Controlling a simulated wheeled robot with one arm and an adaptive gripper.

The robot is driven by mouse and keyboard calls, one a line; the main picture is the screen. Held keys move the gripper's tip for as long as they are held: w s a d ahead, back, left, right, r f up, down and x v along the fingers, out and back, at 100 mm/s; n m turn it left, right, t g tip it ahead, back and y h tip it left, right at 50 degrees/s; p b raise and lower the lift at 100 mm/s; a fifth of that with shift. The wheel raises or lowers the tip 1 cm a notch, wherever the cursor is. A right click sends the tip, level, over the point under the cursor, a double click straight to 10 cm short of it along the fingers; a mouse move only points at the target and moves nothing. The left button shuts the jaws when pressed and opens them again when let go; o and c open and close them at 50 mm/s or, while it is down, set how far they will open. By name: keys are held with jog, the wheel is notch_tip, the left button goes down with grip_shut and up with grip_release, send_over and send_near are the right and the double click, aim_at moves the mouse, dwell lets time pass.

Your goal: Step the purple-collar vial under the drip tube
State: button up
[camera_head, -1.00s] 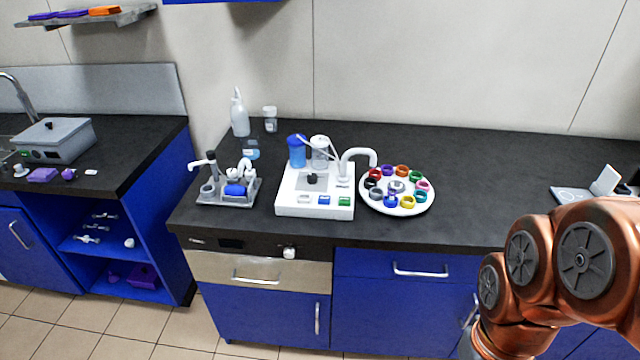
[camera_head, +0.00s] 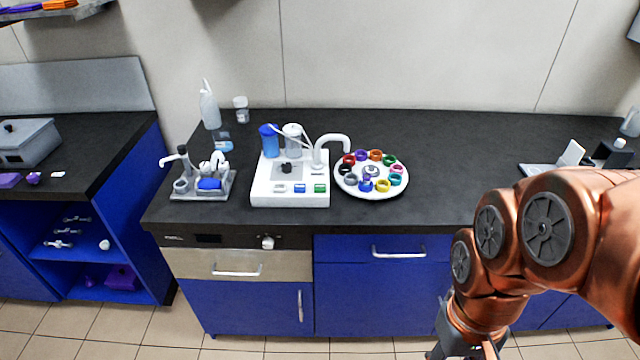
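A round white carousel (camera_head: 372,195) on the dark counter carries a ring of vials with coloured collars. The purple-collar vial (camera_head: 361,155) is at its back left, between the red-collar vial (camera_head: 349,160) and the orange-collar vial (camera_head: 376,154). The white drip tube (camera_head: 332,139) arches from the bioreactor base (camera_head: 290,199) toward the carousel's left edge; its end hangs near the red collar. I cannot tell exactly which vial is below it. My gripper (camera_head: 462,353) shows only partly at the bottom edge, below the counter front and far from the carousel; its fingers are cut off.
A blue vessel (camera_head: 270,141) and a clear vessel (camera_head: 292,140) stand on the base, with several small coloured buttons at its front. A small grey apparatus (camera_head: 203,187) stands left. A white device (camera_head: 555,160) is at the right. The counter between carousel and device is clear.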

jog(key=shift+c, duration=0.2)
grip_shut()
dwell(1.1)
